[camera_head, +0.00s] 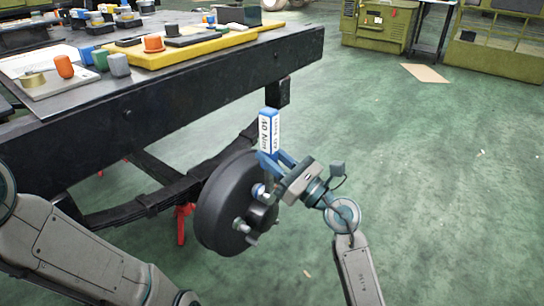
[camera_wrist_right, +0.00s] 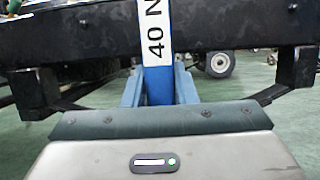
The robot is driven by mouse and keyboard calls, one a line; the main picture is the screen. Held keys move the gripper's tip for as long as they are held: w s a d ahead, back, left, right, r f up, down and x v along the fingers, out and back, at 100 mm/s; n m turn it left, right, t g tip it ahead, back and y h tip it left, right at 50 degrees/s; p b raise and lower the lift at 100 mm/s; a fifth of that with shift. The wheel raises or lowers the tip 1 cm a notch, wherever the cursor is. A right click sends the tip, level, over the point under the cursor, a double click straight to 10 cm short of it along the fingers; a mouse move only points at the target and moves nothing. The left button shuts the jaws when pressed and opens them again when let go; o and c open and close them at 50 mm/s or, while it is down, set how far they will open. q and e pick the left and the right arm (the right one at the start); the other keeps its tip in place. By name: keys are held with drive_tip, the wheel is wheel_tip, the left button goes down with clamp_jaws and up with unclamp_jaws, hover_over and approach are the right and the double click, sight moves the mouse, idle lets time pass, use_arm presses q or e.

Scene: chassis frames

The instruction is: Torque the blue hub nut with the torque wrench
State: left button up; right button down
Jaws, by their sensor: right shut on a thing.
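The torque wrench (camera_head: 269,133) is a blue bar with a white label reading 40 Nm. It stands roughly upright beside the black hub drum (camera_head: 217,205). My right gripper (camera_head: 273,160) has its blue fingers shut on the wrench below the label. In the right wrist view the wrench (camera_wrist_right: 156,45) rises between the two fingers (camera_wrist_right: 158,88). A small blue and white piece (camera_head: 258,191), seemingly the blue hub nut, shows on the drum face just below the fingers. I cannot tell whether the wrench touches it. My left gripper is out of view; only its arm shows.
A dark workbench (camera_head: 200,95) fills the upper left, with a yellow board (camera_head: 190,50) and several coloured blocks. A grey stud (camera_head: 240,225) sticks out of the drum. A red stand (camera_head: 182,222) is behind it. Green floor (camera_head: 420,180) is open to the right.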

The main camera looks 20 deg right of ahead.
drive_tip(key=shift+w+a+r, duration=0.1)
drive_tip(key=shift+w+r, duration=0.05)
drive_tip(key=shift+w, duration=0.05)
idle(0.3)
drive_tip(key=shift+w+p, duration=0.1)
drive_tip(key=shift+p, duration=0.35)
drive_tip(key=shift+w+d+m+t+h+p, duration=0.3)
drive_tip(key=shift+m+p, duration=0.2)
drive_tip(key=shift+m, duration=0.15)
drive_tip(key=shift+w+d+m+t+h+p, duration=0.2)
drive_tip(key=shift+d+m+h+p, duration=0.1)
drive_tip(key=shift+m+p, duration=0.3)
drive_tip(key=shift+w+d+f+m+h+p, duration=0.2)
drive_tip(key=shift+w+d+m+h+p, duration=0.25)
drive_tip(key=shift+m, duration=0.4)
drive_tip(key=shift+s, duration=0.1)
